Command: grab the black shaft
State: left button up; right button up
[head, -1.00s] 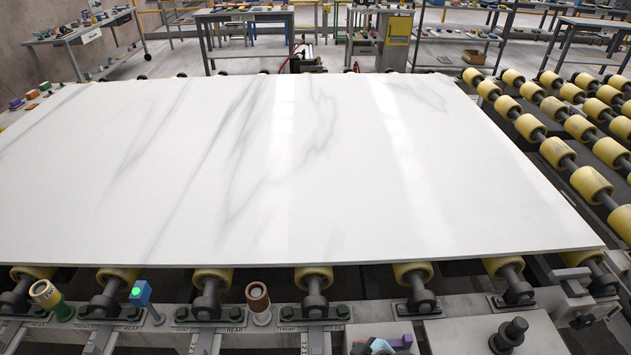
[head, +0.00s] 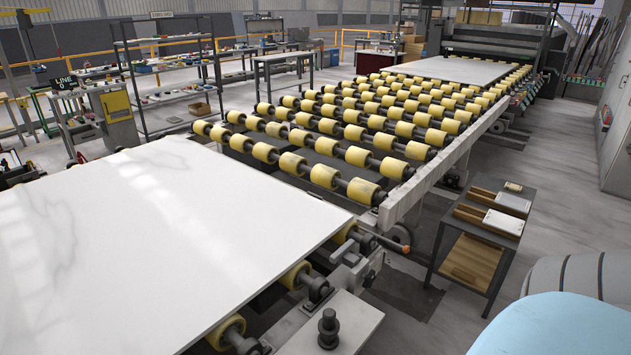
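A short black upright piece with a knob-like top (head: 328,329) stands on a grey metal plate at the bottom centre of the head view. It looks like a stubby shaft on a wider round base; I cannot tell whether it is the black shaft of the task. Dark shafts also run through the yellow rollers (head: 325,176). Neither of my grippers is in view.
A white marble slab (head: 150,240) fills the left. A roller conveyor runs back to a machine, with another slab (head: 455,69) on it. A dark side table (head: 476,236) with wooden trays stands at the right.

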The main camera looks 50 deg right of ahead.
aim_at(329, 326)
jog(key=z, duration=1.55)
jog(key=u, duration=0.95)
jog(key=l+u, duration=0.25)
jog(key=u, duration=0.15)
jog(key=i+l+u, duration=0.1)
jog(key=l+u, duration=0.15)
jog(key=u, duration=0.15)
jog(key=l+u, duration=0.25)
jog(key=u, duration=0.15)
jog(key=l+u, duration=0.2)
jog(key=l, duration=0.15)
jog(key=k+l+u, duration=0.35)
jog(key=l, duration=0.3)
jog(key=k+l, duration=0.1)
jog(key=l, duration=0.25)
jog(key=k+l, duration=0.1)
jog(key=l, duration=0.25)
jog(key=k+l, duration=0.1)
jog(key=l, duration=0.25)
jog(key=k+l, duration=0.15)
jog(key=l, duration=0.2)
jog(key=i+u, duration=0.05)
